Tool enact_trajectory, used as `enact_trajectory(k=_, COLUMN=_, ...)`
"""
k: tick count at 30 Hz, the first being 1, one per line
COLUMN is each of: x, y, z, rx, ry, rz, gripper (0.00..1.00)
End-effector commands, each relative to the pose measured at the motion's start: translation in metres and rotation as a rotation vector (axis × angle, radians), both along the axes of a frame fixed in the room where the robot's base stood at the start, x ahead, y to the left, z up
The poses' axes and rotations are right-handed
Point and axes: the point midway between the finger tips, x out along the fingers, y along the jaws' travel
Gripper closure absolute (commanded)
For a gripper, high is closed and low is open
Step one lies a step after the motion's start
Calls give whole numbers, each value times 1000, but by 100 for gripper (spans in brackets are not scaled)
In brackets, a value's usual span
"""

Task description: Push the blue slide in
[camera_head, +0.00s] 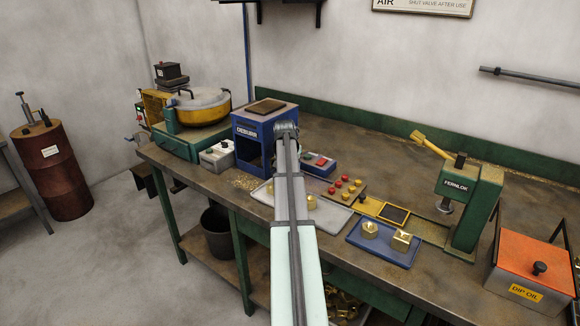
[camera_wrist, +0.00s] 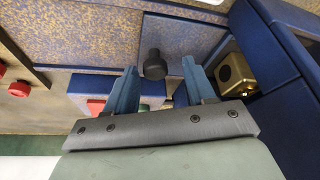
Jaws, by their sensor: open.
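The blue deburring machine (camera_head: 254,132) stands on the bench, its front opening partly hidden by my arm in the head view. In the wrist view its dark blue housing (camera_wrist: 272,60) fills the right side, with a brass block (camera_wrist: 232,75) inside it. A black knob (camera_wrist: 153,65) shows between my two fingers, against a speckled plate (camera_wrist: 178,38) with bluish edges. This looks like the blue slide, but I cannot be sure. My gripper (camera_wrist: 160,63) is open, its blue fingers on either side of the knob; contact is unclear. The head view hides the fingers.
A control box with red and green buttons (camera_wrist: 95,105) lies close to the left finger. Right of the machine are a board with red knobs (camera_head: 345,190), a blue tray (camera_head: 372,246) with brass pieces, a green press (camera_head: 470,200) and an orange-lidded box (camera_head: 535,262).

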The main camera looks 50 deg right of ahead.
Motion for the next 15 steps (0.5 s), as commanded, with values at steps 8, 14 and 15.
enact_trajectory(k=8, x=-4, y=8, z=22, rx=-2, ry=-1, rz=0, gripper=46)
enact_trajectory(k=14, x=-10, y=22, z=56, rx=-2, ry=-1, rz=0, gripper=46)
enact_trajectory(k=15, x=-10, y=24, z=63, rx=-3, ry=-1, rz=0, gripper=46)
